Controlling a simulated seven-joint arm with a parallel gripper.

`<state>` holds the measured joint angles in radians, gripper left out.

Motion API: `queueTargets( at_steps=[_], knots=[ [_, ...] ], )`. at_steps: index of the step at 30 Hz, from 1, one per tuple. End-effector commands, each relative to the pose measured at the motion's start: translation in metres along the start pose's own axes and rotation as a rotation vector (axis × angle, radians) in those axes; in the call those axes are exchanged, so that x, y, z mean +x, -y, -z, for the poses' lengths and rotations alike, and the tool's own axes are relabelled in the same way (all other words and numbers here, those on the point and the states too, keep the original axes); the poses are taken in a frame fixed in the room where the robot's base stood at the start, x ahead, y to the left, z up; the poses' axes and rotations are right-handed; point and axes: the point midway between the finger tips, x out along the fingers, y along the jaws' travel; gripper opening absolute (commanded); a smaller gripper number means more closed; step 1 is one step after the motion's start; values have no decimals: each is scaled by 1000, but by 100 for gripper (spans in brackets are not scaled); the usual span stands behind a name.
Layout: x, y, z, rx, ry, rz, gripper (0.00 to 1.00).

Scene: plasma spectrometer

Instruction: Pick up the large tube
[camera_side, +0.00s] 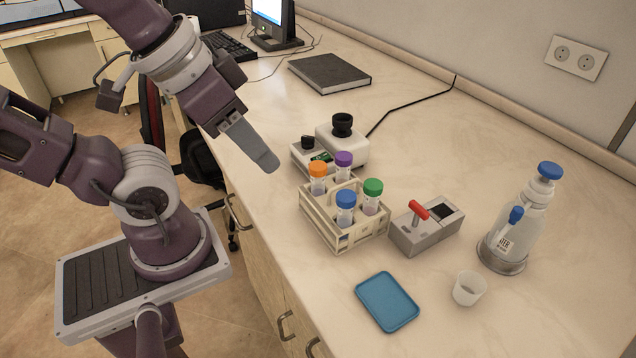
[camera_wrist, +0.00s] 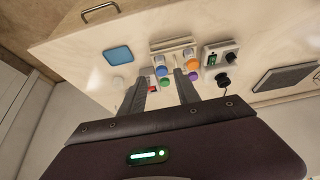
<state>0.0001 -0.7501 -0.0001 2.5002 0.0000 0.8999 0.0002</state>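Tubes with orange (camera_side: 318,169), purple (camera_side: 343,159), blue (camera_side: 345,199) and green (camera_side: 372,188) caps stand upright in a cream rack (camera_side: 316,224) on the counter. They look close in size, so I cannot tell which one is the large tube. In the wrist view the rack (camera_wrist: 172,45) and caps show between and beyond the fingers. My gripper (camera_wrist: 162,78) is open and empty, its two fingers apart. In the side view my gripper (camera_side: 268,164) is in the air, to the left of the rack and above it, touching nothing.
Behind the rack is a white device with a black knob (camera_side: 342,125). To its right are a grey box with a red handle (camera_side: 427,229), a bottle with a blue top (camera_side: 522,221) and a small white cup (camera_side: 469,289). A blue tray (camera_side: 387,302) lies in front.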

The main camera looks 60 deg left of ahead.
Motion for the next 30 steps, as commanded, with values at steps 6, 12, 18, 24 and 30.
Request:
queueTargets(
  at_steps=[6,12,18,24,30],
  knots=[
    [0,0,0,0,0,0,57],
    [0,0,0,0,0,0,57],
    [11,8,19,101,76,16,57],
    [77,52,72,484,329,-43,57],
    [135,88,84,728,454,-170,57]
  ],
)
